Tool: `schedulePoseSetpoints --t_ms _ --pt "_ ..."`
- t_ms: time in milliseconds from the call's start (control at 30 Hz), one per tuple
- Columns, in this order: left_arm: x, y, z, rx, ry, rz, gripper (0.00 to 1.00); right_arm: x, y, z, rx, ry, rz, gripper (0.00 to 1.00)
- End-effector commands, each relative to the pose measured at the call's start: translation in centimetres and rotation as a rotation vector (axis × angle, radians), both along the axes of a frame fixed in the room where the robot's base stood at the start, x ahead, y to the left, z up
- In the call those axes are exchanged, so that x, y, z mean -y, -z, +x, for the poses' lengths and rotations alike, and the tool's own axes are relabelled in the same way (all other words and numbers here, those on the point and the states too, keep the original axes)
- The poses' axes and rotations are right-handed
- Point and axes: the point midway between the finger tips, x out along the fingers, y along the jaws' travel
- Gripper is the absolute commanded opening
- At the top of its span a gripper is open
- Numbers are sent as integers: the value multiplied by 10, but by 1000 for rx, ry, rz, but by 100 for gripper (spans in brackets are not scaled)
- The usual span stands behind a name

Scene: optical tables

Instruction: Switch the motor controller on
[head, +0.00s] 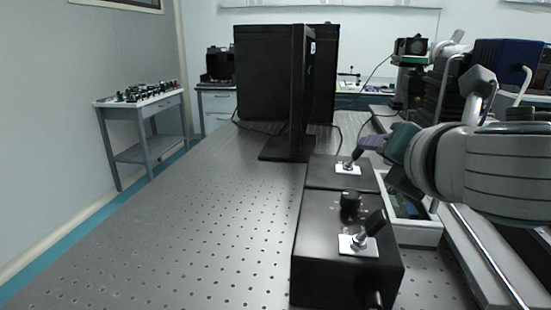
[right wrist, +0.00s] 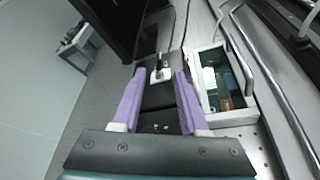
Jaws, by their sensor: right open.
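Two black control boxes stand end to end on the optical table, and I cannot tell from any label which is the motor controller. The far box (head: 322,178) has a toggle switch (head: 348,167) on a white plate, its dark lever tilted. The near box (head: 322,235) has a black knob (head: 350,200) and a second tilted toggle switch (head: 359,243). My right gripper (head: 370,145) is open beside the far box's switch. In the right wrist view, that switch (right wrist: 161,72) lies between or just beyond the purple fingertips (right wrist: 159,75); contact cannot be told. My left gripper is not in view.
A white-framed tray (head: 418,232) with a glassy top lies right of the boxes. A black monitor (head: 300,95) stands behind them. The perforated table (head: 200,230) is clear on the left. Metal rails (head: 485,255) run along the right. A side table (head: 145,105) holds small parts.

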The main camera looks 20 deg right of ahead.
Motion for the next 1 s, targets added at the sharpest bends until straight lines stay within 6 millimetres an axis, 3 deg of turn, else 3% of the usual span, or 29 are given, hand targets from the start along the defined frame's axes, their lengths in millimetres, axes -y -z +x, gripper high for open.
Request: schedulePoseSetpoints --t_ms 500,1000 --pt "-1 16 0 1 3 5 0 25 27 71 0 2 6 44" --pt "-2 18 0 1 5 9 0 29 30 82 -1 1 6 42"
